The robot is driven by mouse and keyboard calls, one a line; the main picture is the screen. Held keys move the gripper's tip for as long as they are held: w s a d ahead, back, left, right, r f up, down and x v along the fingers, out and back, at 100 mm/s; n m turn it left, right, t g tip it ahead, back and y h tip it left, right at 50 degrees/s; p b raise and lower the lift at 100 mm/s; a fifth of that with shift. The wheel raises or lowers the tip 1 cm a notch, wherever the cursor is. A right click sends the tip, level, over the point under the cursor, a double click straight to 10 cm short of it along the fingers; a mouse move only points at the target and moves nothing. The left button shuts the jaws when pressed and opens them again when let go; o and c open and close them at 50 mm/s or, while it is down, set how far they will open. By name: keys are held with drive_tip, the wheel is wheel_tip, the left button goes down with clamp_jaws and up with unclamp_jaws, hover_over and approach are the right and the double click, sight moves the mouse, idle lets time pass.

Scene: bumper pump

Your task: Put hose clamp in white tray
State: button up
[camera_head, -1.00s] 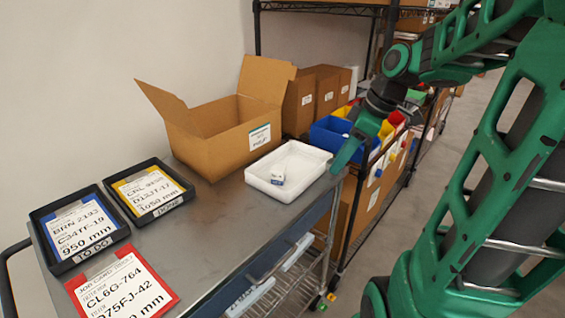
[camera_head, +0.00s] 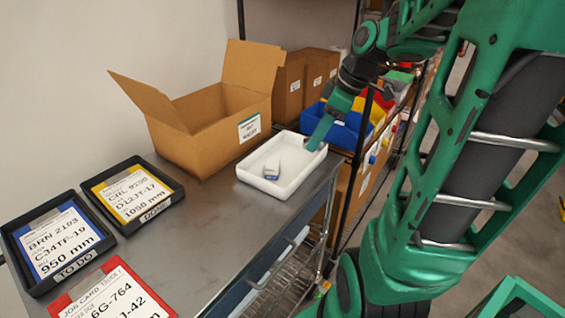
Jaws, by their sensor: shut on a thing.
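The white tray (camera_head: 256,183) sits on the right end of the grey metal cart top. I cannot pick out a hose clamp for sure.
Two black trays with job cards, a to-do tray (camera_head: 57,236) and a done tray (camera_head: 132,192), and a red job card (camera_head: 112,293) lie left. Blue bins (camera_head: 345,132) stand on a shelf at right.

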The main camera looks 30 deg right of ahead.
hover_over(292, 157)
drive_tip(key=s, duration=0.1)
drive_tip(key=f, duration=0.6)
drive_tip(key=shift+s+d+f, duration=0.1)
drive_tip(key=shift+d+f, duration=0.25)
drive_tip(key=shift+f, duration=2)
drive_tip(key=shift+f, duration=0.1)
drive_tip(key=o, duration=1)
